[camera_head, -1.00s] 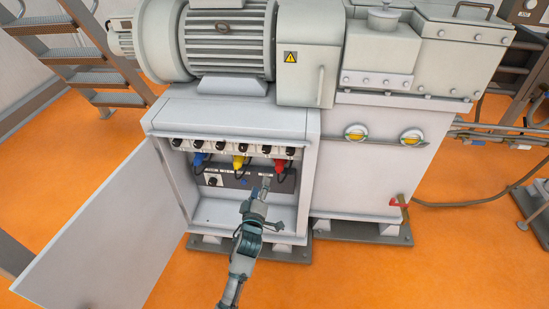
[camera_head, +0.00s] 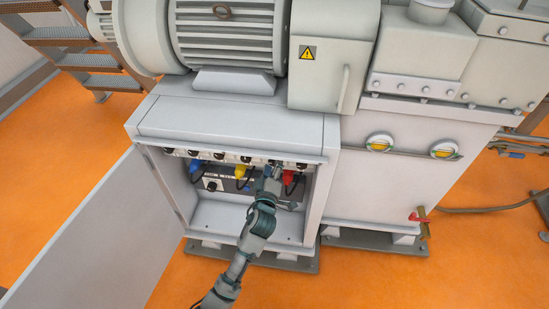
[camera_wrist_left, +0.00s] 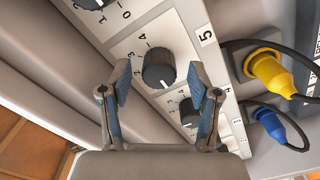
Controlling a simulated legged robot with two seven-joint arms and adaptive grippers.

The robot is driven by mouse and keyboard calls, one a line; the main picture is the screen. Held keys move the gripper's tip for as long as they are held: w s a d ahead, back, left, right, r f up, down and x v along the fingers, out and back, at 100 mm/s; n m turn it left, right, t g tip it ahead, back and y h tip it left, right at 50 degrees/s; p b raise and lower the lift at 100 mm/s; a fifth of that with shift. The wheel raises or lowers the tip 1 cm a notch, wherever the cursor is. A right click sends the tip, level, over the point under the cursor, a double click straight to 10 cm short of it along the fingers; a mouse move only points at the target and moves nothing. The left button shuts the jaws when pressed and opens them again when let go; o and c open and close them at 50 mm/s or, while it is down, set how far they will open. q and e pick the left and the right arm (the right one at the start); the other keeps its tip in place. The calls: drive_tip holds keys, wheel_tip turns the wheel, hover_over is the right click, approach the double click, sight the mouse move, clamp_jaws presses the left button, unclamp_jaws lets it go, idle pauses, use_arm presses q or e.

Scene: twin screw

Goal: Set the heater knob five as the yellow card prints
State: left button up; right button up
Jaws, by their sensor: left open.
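In the left wrist view a black ribbed knob (camera_wrist_left: 158,68) sits on a pale panel with a printed scale. A "5" label (camera_wrist_left: 206,36) is beside it. My left gripper (camera_wrist_left: 159,78) is open, with one finger on each side of the knob in this view; I cannot tell whether they touch it. In the head view my left gripper (camera_head: 271,174) is at the knob row inside the open cabinet (camera_head: 205,214), by the fifth knob from the left (camera_head: 274,161). The knob's exact setting is unclear. I see no yellow card. My right gripper is out of view.
Neighbouring knobs (camera_wrist_left: 188,112) are close by. Blue (camera_head: 195,168), yellow (camera_head: 241,171) and red (camera_head: 289,178) plugs with cables hang below the knob row. The cabinet door (camera_head: 95,235) stands open on the left. A red-handled valve (camera_head: 418,217) is to the right.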

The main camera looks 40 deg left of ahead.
use_arm(q)
drive_tip(key=shift+a, duration=0.15)
drive_tip(key=shift+c, duration=1.3)
drive_tip(key=c, duration=0.9)
drive_tip(key=shift+r, duration=0.1)
